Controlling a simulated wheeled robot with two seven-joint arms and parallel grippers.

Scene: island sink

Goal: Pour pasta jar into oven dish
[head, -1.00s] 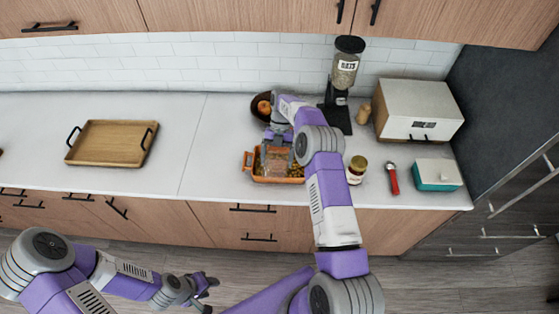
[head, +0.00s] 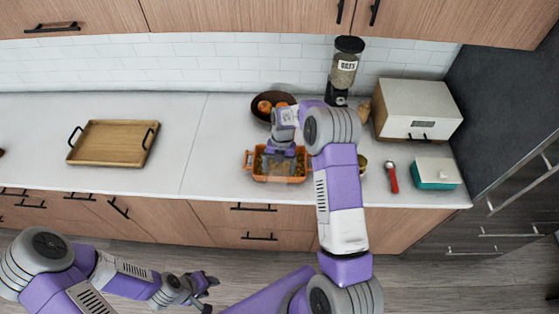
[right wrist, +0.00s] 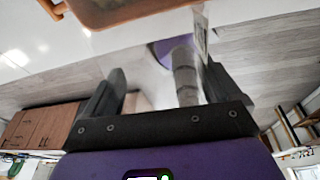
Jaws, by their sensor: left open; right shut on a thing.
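The orange oven dish (head: 280,179) stands on the counter with brownish-yellow pieces in it. Its edge shows at the top left of the right wrist view (right wrist: 75,20). My right gripper (head: 279,162) is above the dish, turned over. In the right wrist view it is shut on a clear, see-through jar with a pale label (right wrist: 200,38). No contents can be made out in the jar there, and it is hard to see in the head view. My left gripper (head: 203,286) is open and empty, low in front of the counter.
A dark fruit bowl (head: 270,104) is behind the dish, and an oats dispenser (head: 344,68) stands to its right. A red-handled tool (head: 391,177), a teal box (head: 436,175) and a white bread box (head: 420,108) are farther right. A wooden tray (head: 112,143) lies left.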

